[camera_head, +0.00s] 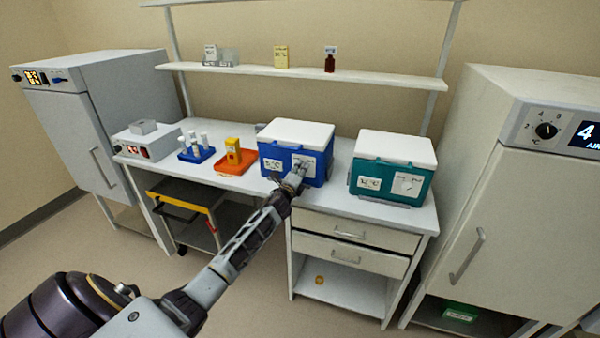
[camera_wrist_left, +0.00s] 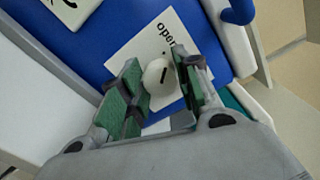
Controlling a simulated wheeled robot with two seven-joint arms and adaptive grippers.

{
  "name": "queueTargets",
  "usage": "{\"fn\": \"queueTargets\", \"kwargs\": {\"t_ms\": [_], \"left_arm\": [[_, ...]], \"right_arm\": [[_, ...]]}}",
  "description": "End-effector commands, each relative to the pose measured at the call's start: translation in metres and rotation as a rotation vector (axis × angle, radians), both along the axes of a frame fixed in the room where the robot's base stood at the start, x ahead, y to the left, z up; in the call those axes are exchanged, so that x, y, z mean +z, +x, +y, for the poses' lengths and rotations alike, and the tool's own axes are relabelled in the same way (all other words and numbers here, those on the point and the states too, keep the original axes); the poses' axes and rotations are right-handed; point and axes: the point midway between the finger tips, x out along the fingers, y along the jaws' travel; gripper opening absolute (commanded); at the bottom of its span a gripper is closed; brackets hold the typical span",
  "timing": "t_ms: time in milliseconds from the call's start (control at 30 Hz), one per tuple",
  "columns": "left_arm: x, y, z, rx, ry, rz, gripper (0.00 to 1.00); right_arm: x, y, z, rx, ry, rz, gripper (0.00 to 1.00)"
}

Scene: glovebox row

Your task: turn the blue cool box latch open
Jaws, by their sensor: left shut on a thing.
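The blue cool box (camera_head: 270,152) with a white lid stands on the bench in the head view. Its front carries a temperature label and a white latch plate. In the left wrist view the box (camera_wrist_left: 110,38) fills the upper part, and the latch plate (camera_wrist_left: 137,48) shows the word "open". The round white latch knob (camera_wrist_left: 158,75) with a dark mark sits between the green-padded fingers of my left gripper (camera_wrist_left: 156,90). My left gripper (camera_head: 292,183) is shut on the knob at the box front. My right gripper is in neither view.
A teal cool box (camera_head: 392,165) stands to the right. An orange tray (camera_head: 225,167) and a blue tube rack (camera_head: 196,154) stand to the left. A shelf (camera_head: 300,73) runs above. Drawers (camera_head: 340,229) are below the bench, and a yellow-framed cart (camera_head: 185,207) is under it.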

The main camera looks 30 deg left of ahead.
Motion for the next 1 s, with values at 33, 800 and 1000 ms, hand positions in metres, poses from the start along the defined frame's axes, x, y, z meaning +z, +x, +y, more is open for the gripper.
{"fn": "queueTargets", "kwargs": {"t_ms": [33,800,1000], "left_arm": [[-0.0017,-0.0003,-0.0002,0.001,-0.025,-0.004,0.09],[-0.0018,-0.0004,0.0004,0.001,-0.108,-0.024,0.43],[-0.0011,-0.0002,0.0003,0.000,-0.107,-0.025,0.54]], "right_arm": [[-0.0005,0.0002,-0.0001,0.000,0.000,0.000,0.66],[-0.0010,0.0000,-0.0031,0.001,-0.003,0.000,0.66],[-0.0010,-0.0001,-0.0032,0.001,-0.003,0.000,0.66]]}}
